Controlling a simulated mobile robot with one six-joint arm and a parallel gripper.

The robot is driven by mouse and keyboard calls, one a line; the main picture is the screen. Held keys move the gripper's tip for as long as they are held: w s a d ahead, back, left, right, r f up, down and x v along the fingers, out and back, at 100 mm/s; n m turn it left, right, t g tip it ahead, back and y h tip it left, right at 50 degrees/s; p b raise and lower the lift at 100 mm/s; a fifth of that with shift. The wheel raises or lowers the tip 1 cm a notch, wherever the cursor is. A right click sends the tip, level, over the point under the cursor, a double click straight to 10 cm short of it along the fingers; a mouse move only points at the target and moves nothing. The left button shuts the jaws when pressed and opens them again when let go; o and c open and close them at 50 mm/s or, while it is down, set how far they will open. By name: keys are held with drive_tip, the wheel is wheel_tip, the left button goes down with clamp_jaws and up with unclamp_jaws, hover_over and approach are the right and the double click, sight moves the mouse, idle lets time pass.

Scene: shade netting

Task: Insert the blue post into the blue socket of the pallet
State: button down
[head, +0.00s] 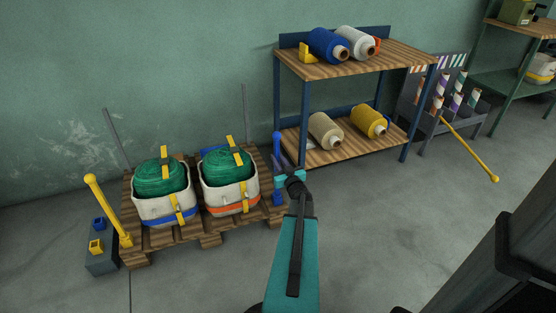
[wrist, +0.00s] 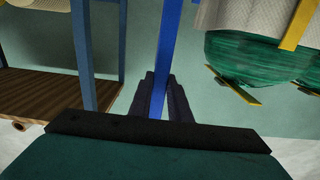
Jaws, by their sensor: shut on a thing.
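The blue post (head: 277,146) is upright in my gripper (head: 282,178), its round knob on top. The wrist view shows the blue post (wrist: 164,60) between the two dark fingers (wrist: 164,100), which are shut on it. The pallet (head: 190,234) stands by the wall. A blue part (head: 278,198), apparently the blue socket, shows just below my gripper at the pallet's right end. The post lines up with it in the head view. My gripper partly hides this spot, so I cannot tell whether the post's foot is inside.
Two strapped white bins (head: 152,210) (head: 216,200) of green netting fill the pallet. A grey block (head: 101,262) sits at left. A shelf (head: 340,155) with rolls stands close right.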

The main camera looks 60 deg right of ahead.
drive_tip(key=shift+f, duration=0.1)
idle(0.3)
drive_tip(key=c, duration=1.6)
unclamp_jaws()
drive_tip(key=shift+o, duration=0.2)
drive_tip(key=shift+s, duration=0.1)
drive_tip(key=p+v, duration=0.2)
drive_tip(key=v, duration=1.1)
drive_tip(key=shift+s+a+p, duration=0.25)
drive_tip(key=shift+a+p, duration=0.05)
drive_tip(key=shift+w, duration=0.1)
